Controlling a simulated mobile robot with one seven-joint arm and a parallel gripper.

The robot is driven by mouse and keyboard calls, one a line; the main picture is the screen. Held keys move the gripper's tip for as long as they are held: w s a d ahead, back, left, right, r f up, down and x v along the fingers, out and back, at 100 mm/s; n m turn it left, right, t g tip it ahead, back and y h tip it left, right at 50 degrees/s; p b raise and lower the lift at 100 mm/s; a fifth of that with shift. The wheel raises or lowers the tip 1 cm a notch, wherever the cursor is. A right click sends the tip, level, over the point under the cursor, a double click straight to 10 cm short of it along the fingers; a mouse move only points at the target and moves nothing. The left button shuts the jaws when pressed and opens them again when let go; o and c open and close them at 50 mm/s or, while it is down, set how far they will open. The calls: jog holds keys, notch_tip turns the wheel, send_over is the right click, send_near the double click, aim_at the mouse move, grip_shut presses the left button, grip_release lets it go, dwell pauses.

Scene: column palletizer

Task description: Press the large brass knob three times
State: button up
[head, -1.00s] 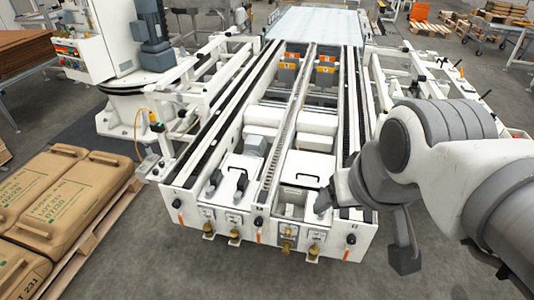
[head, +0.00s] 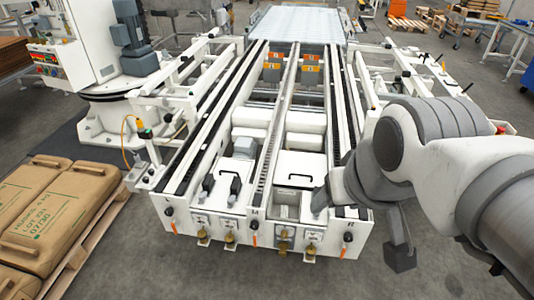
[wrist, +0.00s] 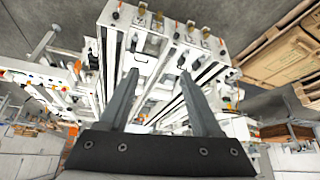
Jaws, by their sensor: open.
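Several small brass knobs hang along the lower front face of the white conveyor frame (head: 330,240). In the head view, one brass knob (head: 229,241) is left of the middle and another brass knob (head: 282,246) is right of it. I cannot tell for sure which is the large one. They also show small at the top of the wrist view, for example one brass knob (wrist: 158,17). My gripper (wrist: 158,72) is open, with nothing between its long grey fingers. It points toward the conveyor's front end, apart from the knobs.
Paper sacks (head: 65,215) lie on a wooden pallet at the lower left. A white control cabinet (head: 62,60) and column machine stand at the back left. The grey floor in front of the conveyor is clear.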

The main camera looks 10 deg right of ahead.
grip_shut()
dwell(1.5)
